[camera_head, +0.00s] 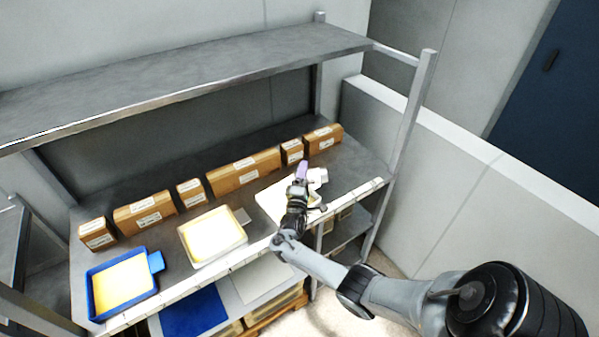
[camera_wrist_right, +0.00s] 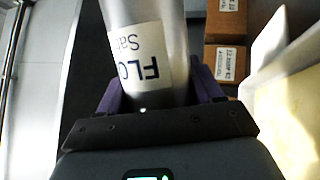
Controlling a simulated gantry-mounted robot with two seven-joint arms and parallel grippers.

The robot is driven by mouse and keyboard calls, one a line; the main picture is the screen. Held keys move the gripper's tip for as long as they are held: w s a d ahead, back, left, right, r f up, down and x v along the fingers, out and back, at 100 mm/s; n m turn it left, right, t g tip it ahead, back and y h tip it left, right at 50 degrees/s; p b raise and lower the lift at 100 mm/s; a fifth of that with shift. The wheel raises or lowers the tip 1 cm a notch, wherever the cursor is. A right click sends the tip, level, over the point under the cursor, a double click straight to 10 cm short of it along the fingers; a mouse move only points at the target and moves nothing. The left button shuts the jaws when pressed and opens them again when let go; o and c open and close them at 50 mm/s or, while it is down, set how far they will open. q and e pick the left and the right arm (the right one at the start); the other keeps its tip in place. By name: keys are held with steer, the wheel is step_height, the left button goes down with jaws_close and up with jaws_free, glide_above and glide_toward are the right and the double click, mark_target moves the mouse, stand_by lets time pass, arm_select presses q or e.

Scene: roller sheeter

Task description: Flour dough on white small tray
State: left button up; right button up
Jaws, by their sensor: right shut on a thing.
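My right gripper (camera_head: 302,170), with purple fingers, is over the right part of the shelf. In the right wrist view my right gripper (camera_wrist_right: 160,100) is shut on a silver shaker (camera_wrist_right: 148,22), whose white label begins "FLO". A bright piece of the shaker (camera_head: 318,176) shows beside the fingers in the head view. A white tray (camera_head: 266,199) lies below, partly hidden by my gripper and arm. A pale tray wall (camera_wrist_right: 268,45) with whitish-yellow contents (camera_wrist_right: 292,120) shows right of the shaker in the wrist view. I cannot tell whether flour is falling. My left gripper is out of view.
A cream tray (camera_head: 187,244) and a blue tray (camera_head: 93,301), both with yellow contents, stand left on the shelf. Several cardboard boxes (camera_head: 243,172) line the back. An upper shelf (camera_head: 200,72) overhangs, and a metal post (camera_head: 409,112) stands at right.

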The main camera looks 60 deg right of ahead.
steer(key=shift+w+a, duration=0.1)
steer(key=shift+w, duration=0.05)
steer(key=w+a+b, duration=0.2)
steer(key=w, duration=0.1)
steer(key=shift+w+a, duration=0.15)
steer(key=shift+w, duration=0.1)
stand_by(0.3)
steer(key=s+d+p, duration=0.2)
steer(key=s, duration=0.1)
steer(key=shift+s+d+r, duration=0.1)
steer(key=shift+s+r, duration=0.05)
steer(key=shift+s+d, duration=0.15)
steer(key=shift+s, duration=0.1)
